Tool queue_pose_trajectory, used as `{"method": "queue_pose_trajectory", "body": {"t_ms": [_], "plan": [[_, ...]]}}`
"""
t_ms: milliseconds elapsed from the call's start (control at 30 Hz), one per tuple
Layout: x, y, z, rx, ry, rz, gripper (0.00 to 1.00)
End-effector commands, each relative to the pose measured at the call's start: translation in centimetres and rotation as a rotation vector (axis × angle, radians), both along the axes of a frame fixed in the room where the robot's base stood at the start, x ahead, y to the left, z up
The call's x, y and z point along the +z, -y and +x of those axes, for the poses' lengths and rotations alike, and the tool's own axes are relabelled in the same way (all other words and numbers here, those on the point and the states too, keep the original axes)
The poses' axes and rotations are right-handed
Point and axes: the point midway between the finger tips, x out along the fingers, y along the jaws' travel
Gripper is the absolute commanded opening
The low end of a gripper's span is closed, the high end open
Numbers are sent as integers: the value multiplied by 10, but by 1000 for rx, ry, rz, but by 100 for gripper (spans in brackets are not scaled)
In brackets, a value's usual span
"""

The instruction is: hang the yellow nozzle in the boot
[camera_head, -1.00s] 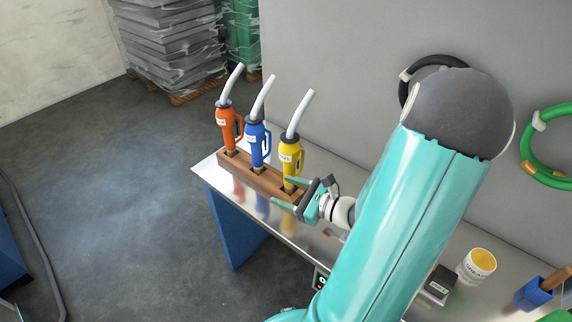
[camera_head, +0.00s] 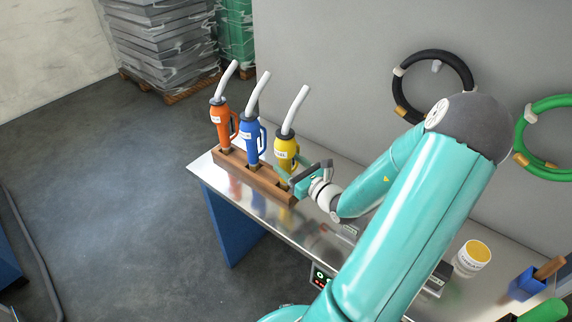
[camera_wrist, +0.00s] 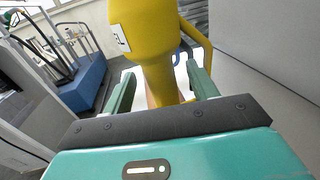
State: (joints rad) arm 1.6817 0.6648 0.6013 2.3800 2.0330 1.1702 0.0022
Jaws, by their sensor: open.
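The yellow nozzle (camera_head: 286,150) stands upright, spout up, at the right end of a wooden holder (camera_head: 250,178) on the metal bench. My gripper (camera_head: 291,179) is at its lower body, coming from the right. In the wrist view the yellow nozzle (camera_wrist: 152,45) fills the space between my two green fingers. The fingers are open, one on each side, with its handle loop at the right. I cannot tell whether they touch it. I cannot make out a boot in these views.
A blue nozzle (camera_head: 250,135) and an orange nozzle (camera_head: 220,122) stand left of the yellow one in the same holder. A yellow-and-white tub (camera_head: 472,258) and a blue box (camera_head: 527,286) stand on the bench's right. Black (camera_head: 402,75) and green hoses (camera_head: 523,160) hang on the wall.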

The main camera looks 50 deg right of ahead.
Motion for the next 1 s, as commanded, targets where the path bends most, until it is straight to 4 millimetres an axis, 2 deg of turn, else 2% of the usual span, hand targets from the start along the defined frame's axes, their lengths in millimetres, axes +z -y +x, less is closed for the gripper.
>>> {"method": "queue_pose_trajectory", "body": {"t_ms": [100,267,533,567,833,1000], "plan": [[0,1,19,1,2,1,58],[0,3,40,2,1,0,58],[1,4,44,1,0,-2,58],[1,4,44,1,0,-2,54],[1,4,43,1,0,-2,1],[2,4,44,1,3,-3,0]]}}
